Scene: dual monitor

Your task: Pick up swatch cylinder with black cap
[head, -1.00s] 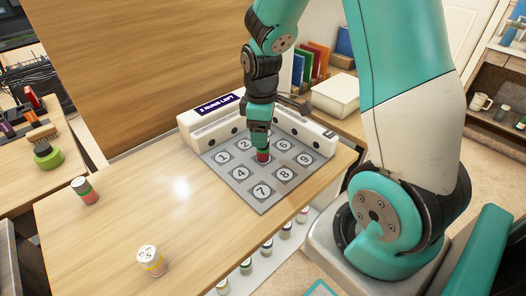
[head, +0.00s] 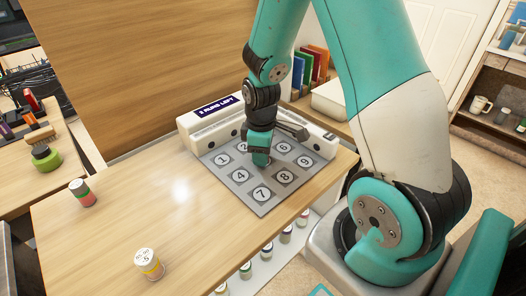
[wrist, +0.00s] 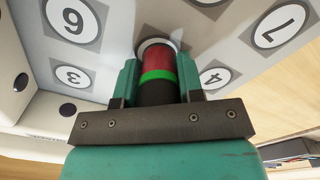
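The swatch cylinder (wrist: 157,73) shows in the wrist view with a red part, a bright green band and a black end towards my gripper (wrist: 159,70). Both fingers lie along its sides with no gap visible, so my gripper looks shut on it. Its red end is at a pale circle on the grey numbered mat (head: 237,190). In the head view my gripper (head: 261,162) is low over the middle of the mat and hides most of the cylinder.
A white raised border (head: 212,119) edges the mat's back sides. The table's middle left (head: 150,215) is clear.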

